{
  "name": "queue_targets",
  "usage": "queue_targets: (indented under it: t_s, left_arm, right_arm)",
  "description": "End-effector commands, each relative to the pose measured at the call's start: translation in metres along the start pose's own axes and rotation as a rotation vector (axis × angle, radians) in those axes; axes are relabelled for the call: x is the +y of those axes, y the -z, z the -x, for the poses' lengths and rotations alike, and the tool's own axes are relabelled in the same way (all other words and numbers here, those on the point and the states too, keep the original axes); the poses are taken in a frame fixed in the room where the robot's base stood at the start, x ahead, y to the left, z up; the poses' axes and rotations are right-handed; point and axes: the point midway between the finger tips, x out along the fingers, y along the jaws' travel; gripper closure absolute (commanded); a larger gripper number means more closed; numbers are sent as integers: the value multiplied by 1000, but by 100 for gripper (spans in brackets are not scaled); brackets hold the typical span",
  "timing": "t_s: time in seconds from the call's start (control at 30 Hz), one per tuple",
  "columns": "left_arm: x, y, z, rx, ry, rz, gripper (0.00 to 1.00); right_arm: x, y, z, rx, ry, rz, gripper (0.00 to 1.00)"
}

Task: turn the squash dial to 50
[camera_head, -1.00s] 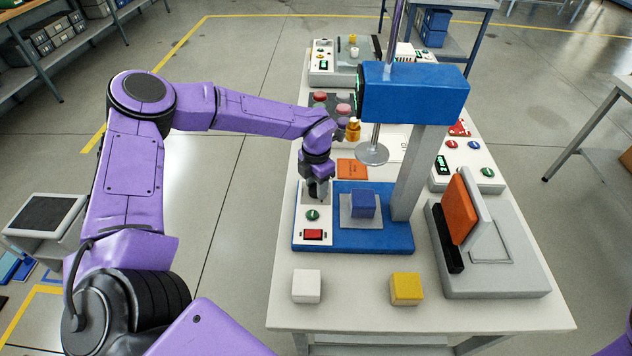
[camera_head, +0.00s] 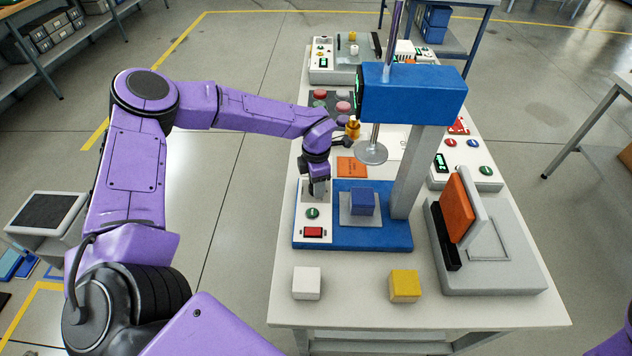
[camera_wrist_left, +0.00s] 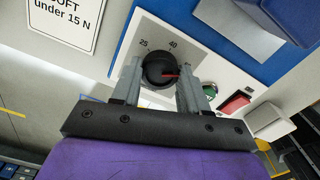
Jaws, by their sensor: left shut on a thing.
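The squash dial (camera_wrist_left: 158,66) is a round black knob with a red pointer on a white panel (camera_head: 303,214) of the blue press (camera_head: 350,241). In the left wrist view the marks 25 and 40 show above the knob, and the pointer points right. In the head view the gripper covers the dial. My right gripper is out of view.
A green button (camera_head: 312,213) and a red switch (camera_head: 313,232) sit just in front of the dial. A blue block (camera_head: 362,202) lies on the press's grey plate. White (camera_head: 306,284) and yellow (camera_head: 405,286) blocks stand at the table's front. The press column (camera_head: 412,170) rises at right.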

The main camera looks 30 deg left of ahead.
Motion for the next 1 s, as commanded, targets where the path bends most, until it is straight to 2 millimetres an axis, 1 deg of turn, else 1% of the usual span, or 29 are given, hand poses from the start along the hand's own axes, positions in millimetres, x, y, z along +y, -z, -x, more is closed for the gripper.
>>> queue_targets:
  t_s: [0.03,0.17,0.2,0.23,0.27,0.53,0.63,0.67,0.77,0.9,1.0]
  left_arm:
    - [-4,2,-5,10,10,-3,87]
    - [-4,2,-5,10,10,-2,87]
    - [-4,2,-5,10,10,-2,46]
    - [-4,2,-4,9,10,-2,37]
    - [-4,2,-4,8,9,-2,31]
    - [-1,1,-1,3,3,0,31]
    - [0,0,7,0,1,0,31]
    - [0,0,12,-1,1,0,31]
    - [0,-1,34,-2,-1,0,31]
    - [-1,-1,68,1,1,-1,31]
    - [-1,-1,87,3,2,-1,31]
  right_arm:
    - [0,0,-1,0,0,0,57]
    - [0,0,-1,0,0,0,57]
    - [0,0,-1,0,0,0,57]
    - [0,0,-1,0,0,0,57]
    - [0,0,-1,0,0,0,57]
    - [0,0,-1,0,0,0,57]
    - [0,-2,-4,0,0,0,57]
    - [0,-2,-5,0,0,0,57]
    - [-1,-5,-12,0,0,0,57]
    - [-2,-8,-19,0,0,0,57]
    - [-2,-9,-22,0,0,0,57]
